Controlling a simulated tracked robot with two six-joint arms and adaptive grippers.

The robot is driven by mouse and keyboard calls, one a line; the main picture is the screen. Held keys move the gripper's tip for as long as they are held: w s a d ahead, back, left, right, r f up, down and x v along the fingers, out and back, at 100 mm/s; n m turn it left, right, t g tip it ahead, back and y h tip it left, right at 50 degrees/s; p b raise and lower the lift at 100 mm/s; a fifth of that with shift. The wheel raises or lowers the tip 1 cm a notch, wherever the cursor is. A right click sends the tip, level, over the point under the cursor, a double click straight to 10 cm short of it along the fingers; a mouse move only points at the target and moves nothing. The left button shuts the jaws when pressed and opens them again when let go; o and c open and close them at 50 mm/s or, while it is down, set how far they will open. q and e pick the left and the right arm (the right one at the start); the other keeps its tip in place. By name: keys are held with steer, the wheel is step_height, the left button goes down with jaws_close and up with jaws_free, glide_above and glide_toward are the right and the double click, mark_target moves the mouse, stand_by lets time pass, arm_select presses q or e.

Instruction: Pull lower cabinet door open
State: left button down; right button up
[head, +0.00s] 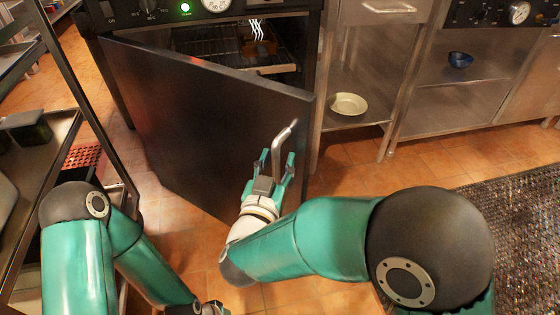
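The black cabinet door (200,120) stands partly open in the head view, swung out from the dark cabinet under the control panel. A metal handle (284,138) sticks out near the door's right edge. My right gripper (275,165) is at the lower part of the handle, one finger on each side of it. The fingers look spread; I cannot tell whether they touch the handle. Behind the door, wire racks (200,55) show inside the cabinet. My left gripper (212,307) is at the bottom edge, mostly cut off.
A metal shelf rack (75,125) stands close on the left. Steel cabinets on the right hold a cream bowl (349,103) and a blue bowl (460,59). A dark mat (515,220) lies at right. Tiled floor (340,170) is clear right of the door.

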mark_target(282, 110)
steer(key=shift+r, duration=0.15)
step_height(282, 110, up, 10)
steer(key=shift+f, duration=0.2)
stand_by(0.4)
